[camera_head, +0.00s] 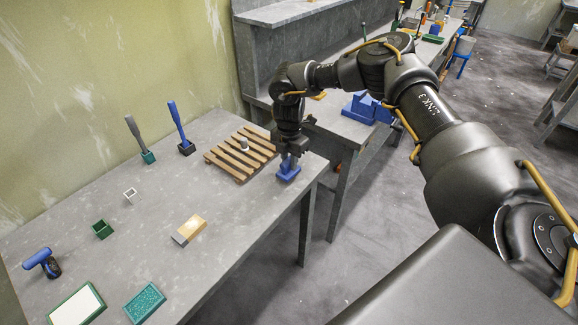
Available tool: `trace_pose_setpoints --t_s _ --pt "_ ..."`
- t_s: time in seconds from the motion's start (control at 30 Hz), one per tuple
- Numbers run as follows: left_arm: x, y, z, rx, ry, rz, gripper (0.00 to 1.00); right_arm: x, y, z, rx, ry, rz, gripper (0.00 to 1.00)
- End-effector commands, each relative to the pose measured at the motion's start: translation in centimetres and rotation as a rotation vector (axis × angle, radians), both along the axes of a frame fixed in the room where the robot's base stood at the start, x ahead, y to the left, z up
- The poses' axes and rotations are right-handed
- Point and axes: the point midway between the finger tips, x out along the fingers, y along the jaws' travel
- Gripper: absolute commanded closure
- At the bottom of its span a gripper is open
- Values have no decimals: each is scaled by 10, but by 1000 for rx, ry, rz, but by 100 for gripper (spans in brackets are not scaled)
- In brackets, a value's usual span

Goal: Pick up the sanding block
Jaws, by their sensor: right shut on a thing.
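A tan block with a grey end (190,229), which looks like the sanding block, lies flat on the grey table (235,235) near its front edge. My right gripper (291,153) is well to the right of it, at the table's right end. It points down and is shut on a small blue piece with a flat base (288,171). The jaws hide the top of this piece, and I cannot tell whether its base touches the table. My left gripper is not in view.
A wooden slatted rack (229,164) with a small pale piece on it is left of my right gripper. A green box (102,229), a blue-handled tool (42,262) and a teal pad (145,302) are farther left.

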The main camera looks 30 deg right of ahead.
Motion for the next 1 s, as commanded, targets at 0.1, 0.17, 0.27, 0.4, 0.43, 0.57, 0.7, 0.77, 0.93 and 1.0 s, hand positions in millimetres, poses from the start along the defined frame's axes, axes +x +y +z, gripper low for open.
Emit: trace_pose_setpoints --t_s 0.1,0.17,0.27,0.4,0.43,0.57,0.7,0.77,0.93,1.0 --pt "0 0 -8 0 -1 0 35 -7 6 19 4 -4 4 100" --pt "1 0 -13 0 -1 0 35 -17 11 31 5 -6 7 100" --pt "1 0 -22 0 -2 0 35 -34 22 55 4 -7 7 100" --pt "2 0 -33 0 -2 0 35 -63 38 75 2 -5 9 100" --pt "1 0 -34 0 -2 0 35 -68 42 79 2 -5 8 100" --pt "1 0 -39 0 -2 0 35 -90 55 93 0 -6 8 100" --pt "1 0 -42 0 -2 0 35 -107 65 102 0 -5 6 100" --pt "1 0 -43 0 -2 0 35 -112 68 104 0 -4 5 100" --pt "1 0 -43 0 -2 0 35 -119 72 108 1 -3 1 100" --pt "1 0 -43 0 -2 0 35 -120 73 109 1 -3 0 100"
